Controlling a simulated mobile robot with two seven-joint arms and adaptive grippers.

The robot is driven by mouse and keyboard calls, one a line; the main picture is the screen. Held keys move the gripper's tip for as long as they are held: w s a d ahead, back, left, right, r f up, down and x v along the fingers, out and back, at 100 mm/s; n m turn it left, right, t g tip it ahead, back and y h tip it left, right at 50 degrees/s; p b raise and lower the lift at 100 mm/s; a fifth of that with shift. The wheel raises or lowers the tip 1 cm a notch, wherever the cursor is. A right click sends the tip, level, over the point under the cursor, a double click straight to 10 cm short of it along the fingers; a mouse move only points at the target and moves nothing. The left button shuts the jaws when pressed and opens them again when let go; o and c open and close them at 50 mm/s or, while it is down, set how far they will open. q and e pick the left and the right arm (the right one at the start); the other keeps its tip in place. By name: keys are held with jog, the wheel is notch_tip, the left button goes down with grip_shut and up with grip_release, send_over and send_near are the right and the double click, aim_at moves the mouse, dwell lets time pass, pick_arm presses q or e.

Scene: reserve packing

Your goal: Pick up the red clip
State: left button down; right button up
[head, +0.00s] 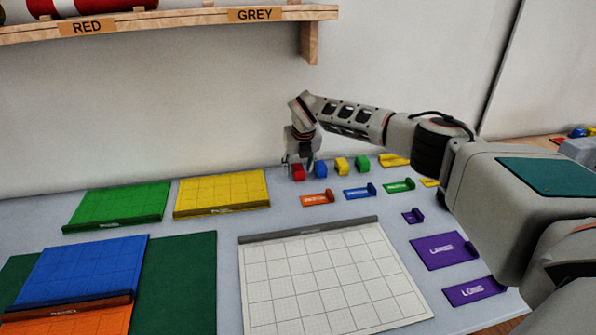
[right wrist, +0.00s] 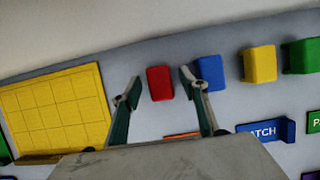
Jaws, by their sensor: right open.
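The red clip (head: 298,173) is a small red block at the left end of a row of clips near the back of the table. In the right wrist view the red clip (right wrist: 160,83) lies between the spread fingertips, closer to the left one, with a gap on both sides. My right gripper (head: 297,163) is open and empty, pointing down at the red clip; it also shows in the right wrist view (right wrist: 160,88). Its right fingertip is close beside the blue clip (right wrist: 209,72) and partly overlaps it in view. My left gripper is not in view.
A yellow clip (head: 341,164) and a green clip (head: 362,162) continue the row to the right. An orange label piece (head: 317,198) lies in front. A yellow board (head: 222,193) lies to the left. A shelf (head: 160,20) hangs on the wall above.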

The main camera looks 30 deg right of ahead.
aim_at(298, 167)
jog(key=shift+w+f, duration=0.15)
jog(key=shift+f, duration=0.25)
jog(key=c, duration=1)
jog(key=shift+r, duration=0.1)
jog(key=shift+r, duration=0.2)
notch_tip(298, 167, up, 7)
jog(key=shift+f+b, duration=0.15)
jog(key=shift+b, duration=0.2)
jog(key=s+a, duration=0.2)
jog(key=s, duration=0.7)
jog(key=s+a+b, duration=0.1)
jog(key=s+a, duration=0.2)
jog(key=s, duration=0.7)
jog(key=shift+s+b, duration=0.2)
jog(key=shift+b, duration=0.1)
